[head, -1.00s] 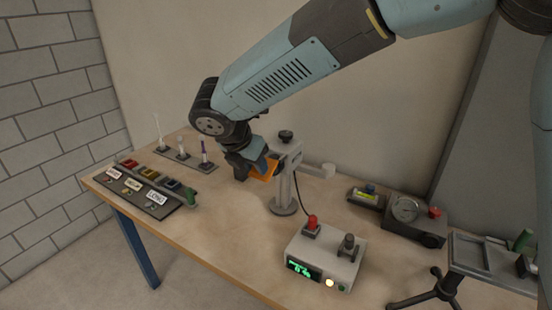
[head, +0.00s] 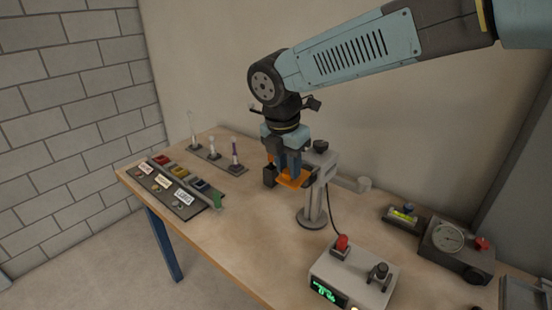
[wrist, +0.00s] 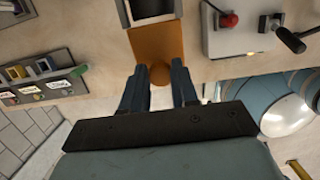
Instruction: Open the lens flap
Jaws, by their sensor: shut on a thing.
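The lens flap is an orange plate (head: 293,181) at the head of a grey lens stand (head: 315,205) on the workbench. In the head view it sticks out roughly level, left of the post. In the wrist view the flap (wrist: 155,42) lies below a dark square-framed opening (wrist: 150,9), and a round orange knob (wrist: 160,74) is at its near edge. My gripper (head: 291,172) points down at the flap and partly hides it. In the wrist view my gripper (wrist: 160,80) has its blue fingers on either side of the knob, shut on it.
A control box (head: 352,278) with a red button and a black lever stands right of the stand's foot. A gauge unit (head: 452,244) is at the right. A labelled panel (head: 178,192) and thin upright rods (head: 235,155) are at the left. The bench's middle front is clear.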

